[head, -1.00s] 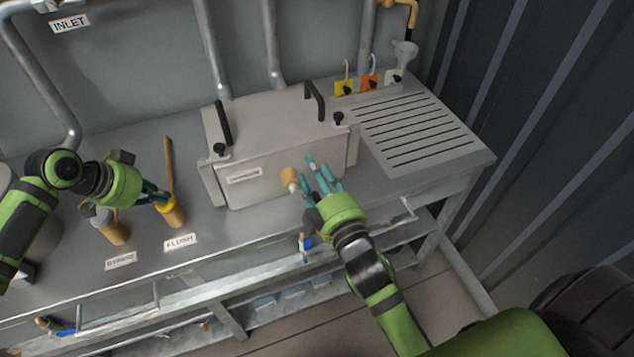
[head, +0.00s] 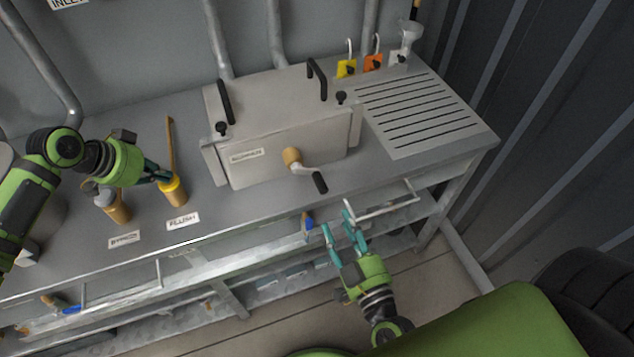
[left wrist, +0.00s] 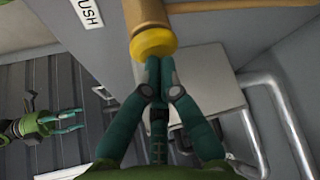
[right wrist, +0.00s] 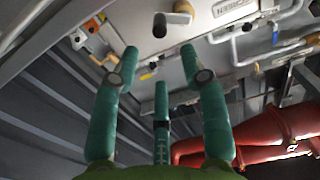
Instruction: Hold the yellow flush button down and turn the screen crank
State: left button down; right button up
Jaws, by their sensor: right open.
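The yellow flush button (head: 171,185) tops a brass post behind the FLUSH label (head: 183,221). My left gripper (head: 163,177) is at its top; in the left wrist view its fingertips (left wrist: 158,62) are together against the yellow cap (left wrist: 153,42). I cannot tell how far the cap is pressed. The screen crank (head: 306,171) sits on the front of the steel box, with a tan hub and a black handle pointing down right. My right gripper (head: 338,226) is open and empty, below and in front of the crank, past the bench's front edge.
The steel screen box (head: 282,110) has black handles and knobs on its lid. A second post (head: 118,209) stands left of the flush button. A rail and a blue-handled valve (head: 307,226) lie near my right gripper. A slotted drain board (head: 418,115) is at right.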

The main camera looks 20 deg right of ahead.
aim_at(324, 192)
jog(key=w, duration=1.2)
jog(key=shift+s, duration=0.1)
grip_shut()
